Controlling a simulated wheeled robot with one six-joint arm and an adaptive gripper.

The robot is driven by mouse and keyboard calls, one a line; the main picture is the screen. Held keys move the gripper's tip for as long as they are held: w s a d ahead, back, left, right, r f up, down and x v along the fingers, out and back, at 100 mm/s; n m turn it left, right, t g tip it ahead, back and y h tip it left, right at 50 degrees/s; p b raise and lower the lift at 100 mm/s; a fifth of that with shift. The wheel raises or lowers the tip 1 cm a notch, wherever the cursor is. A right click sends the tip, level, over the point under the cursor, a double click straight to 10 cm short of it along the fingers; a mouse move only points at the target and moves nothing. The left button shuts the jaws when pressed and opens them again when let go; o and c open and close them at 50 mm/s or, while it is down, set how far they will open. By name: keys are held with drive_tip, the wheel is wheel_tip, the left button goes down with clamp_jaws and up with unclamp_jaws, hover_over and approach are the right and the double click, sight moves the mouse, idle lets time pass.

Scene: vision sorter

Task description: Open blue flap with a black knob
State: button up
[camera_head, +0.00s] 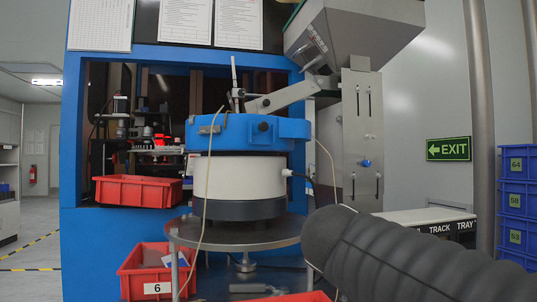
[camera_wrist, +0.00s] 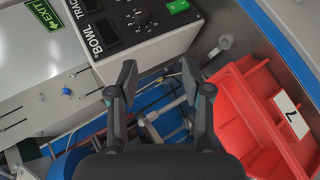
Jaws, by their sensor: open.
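In the head view, a blue curved cover (camera_head: 235,131) rings the top of the white round feeder. A dark round knob (camera_head: 263,126) sits on its front face. I cannot make out from here which part of the blue cover is a separate flap. My gripper (camera_wrist: 158,76) is open and empty in the wrist view, over cables and metal parts beside a control box. The blue cover is not clearly recognisable there. In the head view my dark arm fills the lower right, and my gripper is not visible.
The control box (camera_wrist: 128,45) with dials and a green switch is close beyond my fingers. A red bin marked 7 (camera_wrist: 262,125) is on the right. In the head view, red bin 6 (camera_head: 157,287) stands low left of the round metal table (camera_head: 240,235); a grey hopper (camera_head: 358,35) hangs above.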

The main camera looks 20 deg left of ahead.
drive_tip(key=w+a+r+n+t+p, duration=0.1)
drive_tip(key=w+a+r+n+t, duration=0.2)
drive_tip(key=a+r, duration=0.8)
drive_tip(key=n+t+p, duration=0.2)
drive_tip(key=t, duration=0.4)
approach(262, 127)
drive_tip(key=p+x, duration=0.2)
drive_tip(key=x, duration=0.8)
drive_tip(key=shift+w+p, duration=0.25)
drive_tip(key=shift+p, duration=0.1)
clamp_jaws()
